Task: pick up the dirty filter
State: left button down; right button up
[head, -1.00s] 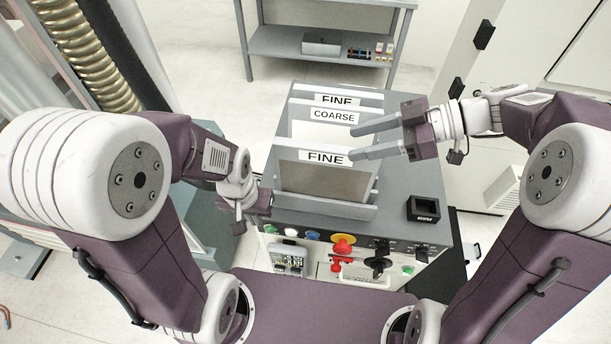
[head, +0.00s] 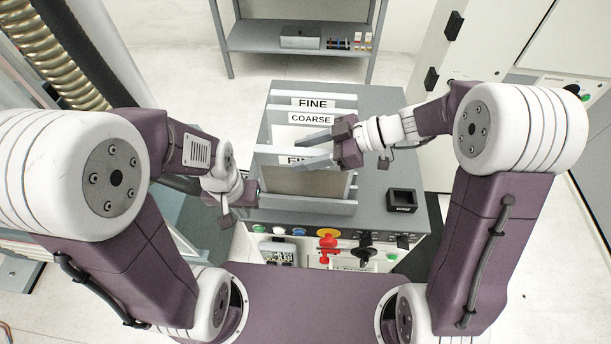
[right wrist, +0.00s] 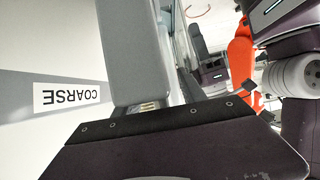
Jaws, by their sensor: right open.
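The front filter (head: 305,181), a grey-brown panel that looks dirty, stands upright in the rack under a FINE label partly hidden by my right gripper. Behind it stand a white COARSE filter (head: 290,134) and another FINE filter (head: 340,103). My right gripper (head: 306,155) is open, its two fingers pointing left over the top of the front filter and across the COARSE panel. I cannot tell whether they touch. The COARSE label (right wrist: 67,94) shows beside one grey finger in the right wrist view. My left gripper (head: 236,204) hangs left of the rack, apart from the filters.
The rack stands on a grey cabinet (head: 385,120) with a small black square holder (head: 401,200) at its right. The cabinet front has a red-and-yellow knob (head: 328,240) and a black handle. A shelf (head: 270,38) with small items stands behind.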

grip_shut()
dwell(1.4)
